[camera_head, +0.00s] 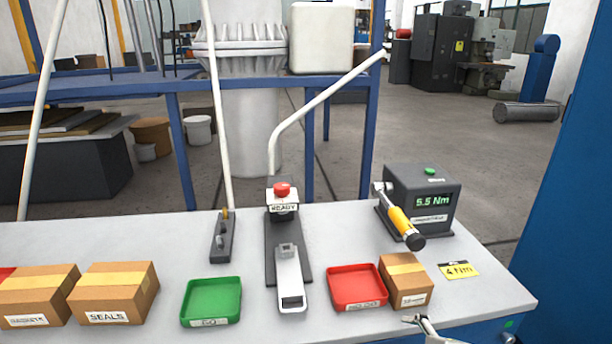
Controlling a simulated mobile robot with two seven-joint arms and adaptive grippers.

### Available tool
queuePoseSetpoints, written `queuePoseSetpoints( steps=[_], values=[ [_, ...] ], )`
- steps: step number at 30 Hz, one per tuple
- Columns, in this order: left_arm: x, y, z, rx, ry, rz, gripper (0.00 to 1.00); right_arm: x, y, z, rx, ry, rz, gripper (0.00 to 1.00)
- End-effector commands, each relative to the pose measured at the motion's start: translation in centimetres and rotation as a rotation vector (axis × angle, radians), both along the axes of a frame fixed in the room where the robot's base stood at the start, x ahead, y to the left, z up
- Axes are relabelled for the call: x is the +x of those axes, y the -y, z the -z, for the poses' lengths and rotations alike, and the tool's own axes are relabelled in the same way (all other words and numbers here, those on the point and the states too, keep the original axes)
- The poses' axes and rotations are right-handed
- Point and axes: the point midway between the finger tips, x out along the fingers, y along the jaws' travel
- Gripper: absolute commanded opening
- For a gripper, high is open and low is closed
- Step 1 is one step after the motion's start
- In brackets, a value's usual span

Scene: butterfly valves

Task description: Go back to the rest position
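Only the tip of a light grey gripper (424,326), which I take to be my right one, shows at the bottom edge, in front of the small cardboard box. It touches nothing that I can make out, and whether it is open or shut is unclear. My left gripper is not in view. A dark fixture (274,248) with a red button (282,189) and a "READY" label stands mid-table. A pale metal piece (289,280) lies along its front. A yellow-handled tool (400,221) leans against a dark tester (424,190) reading 5.5 Nm.
On the white table (140,238) are a green tray (211,302), a red tray (357,288), a small box (407,280), a "SEALS" box (113,292), another box (38,296) and a yellow "4 Nm" card (459,269). A blue frame (180,150) stands behind.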

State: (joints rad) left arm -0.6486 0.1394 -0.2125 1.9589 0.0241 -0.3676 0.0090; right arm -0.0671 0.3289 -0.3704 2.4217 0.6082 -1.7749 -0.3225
Motion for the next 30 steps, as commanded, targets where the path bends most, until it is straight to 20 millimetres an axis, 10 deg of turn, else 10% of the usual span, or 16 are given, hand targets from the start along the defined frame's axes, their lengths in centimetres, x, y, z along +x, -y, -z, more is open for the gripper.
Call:
queuePoseSetpoints(
  steps=[17,30],
  values=[
    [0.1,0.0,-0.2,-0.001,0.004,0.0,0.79,-13.2,16.7,7.8,0.008,-0.034,0.802,0.79],
    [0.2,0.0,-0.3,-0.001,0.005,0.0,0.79,-9.7,6.5,16.8,0.44,-0.025,0.67,0.79]
  ],
)
